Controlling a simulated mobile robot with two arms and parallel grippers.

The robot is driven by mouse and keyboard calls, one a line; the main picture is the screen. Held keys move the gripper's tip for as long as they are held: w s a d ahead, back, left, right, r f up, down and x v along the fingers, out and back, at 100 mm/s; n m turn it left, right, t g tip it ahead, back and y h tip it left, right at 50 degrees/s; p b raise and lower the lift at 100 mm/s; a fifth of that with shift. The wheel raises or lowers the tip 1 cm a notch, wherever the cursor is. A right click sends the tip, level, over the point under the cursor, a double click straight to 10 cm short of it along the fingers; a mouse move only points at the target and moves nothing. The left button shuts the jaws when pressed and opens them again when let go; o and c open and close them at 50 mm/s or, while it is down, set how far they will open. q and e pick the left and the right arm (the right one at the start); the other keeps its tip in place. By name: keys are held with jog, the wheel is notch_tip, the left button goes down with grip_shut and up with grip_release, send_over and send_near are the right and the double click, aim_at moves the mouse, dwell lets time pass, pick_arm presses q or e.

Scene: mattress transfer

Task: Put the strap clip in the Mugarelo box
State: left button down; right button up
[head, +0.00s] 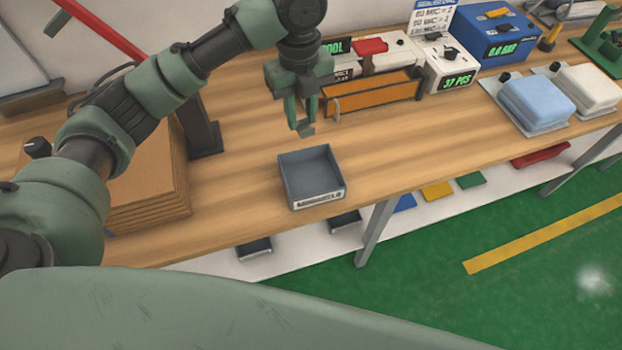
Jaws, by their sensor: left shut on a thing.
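The Mugarelo box (312,178) is a small open grey box with a label on its front, near the front edge of the wooden bench. It looks empty inside. My left gripper (302,128) points down above the bench, just behind the box in the picture. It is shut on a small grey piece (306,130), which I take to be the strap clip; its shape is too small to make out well. The piece appears apart from the box. My right gripper is not in view.
An orange-fronted rack (372,94) stands close right of my left gripper. Instruments, including a blue box (497,40), line the back. Folded blue (537,103) and white stacks lie right. Stacked cardboard (150,175) lies left. Bare bench (430,130) extends right of the box.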

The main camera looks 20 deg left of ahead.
pick_arm(q)
jog(key=m, duration=0.1)
jog(key=p, duration=0.3)
send_over(305, 177)
notch_tip(305, 177, down, 15)
jog(key=shift+f, duration=0.1)
notch_tip(305, 177, down, 4)
jog(key=shift+r, duration=0.1)
jog(key=shift+f, duration=0.5)
jog(key=shift+f, duration=0.1)
